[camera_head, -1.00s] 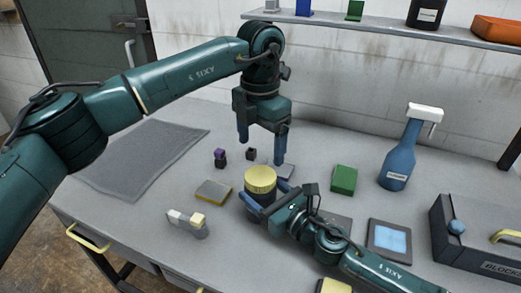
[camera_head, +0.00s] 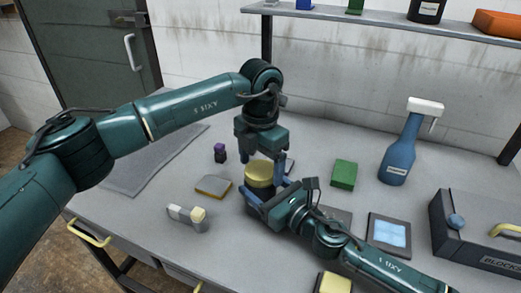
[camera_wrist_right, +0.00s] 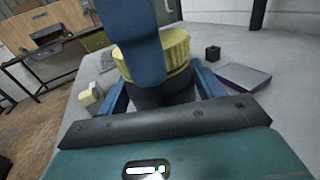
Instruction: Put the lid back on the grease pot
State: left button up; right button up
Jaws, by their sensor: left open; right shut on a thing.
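The grease pot (camera_wrist_right: 165,95) has a dark body and stands on the bench. My right gripper (camera_wrist_right: 163,90) is shut on it, one blue finger on each side. The yellow ribbed lid (camera_head: 258,175) is on top of the pot; it also shows in the right wrist view (camera_wrist_right: 178,48). I cannot tell whether it is fully seated. My left gripper (camera_head: 262,168) is open and comes down from above, its fingers at either side of the lid. One left finger hides part of lid and pot in the right wrist view.
A yellow-grey sponge-like block (camera_head: 213,187) and a pale block (camera_head: 188,217) lie left of the pot. A green block (camera_head: 344,173), blue spray bottle (camera_head: 398,150) and grey box (camera_head: 475,230) stand to the right. A grey mat (camera_head: 150,160) covers the left bench.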

pick_arm(q)
jog(key=shift+f, duration=0.25)
jog(key=shift+c, duration=0.5)
jog(key=c, duration=1)
jog(key=shift+o, duration=0.2)
jog(key=o, duration=1.2)
notch_tip(320, 180, up, 12)
jog(key=shift+r, duration=0.1)
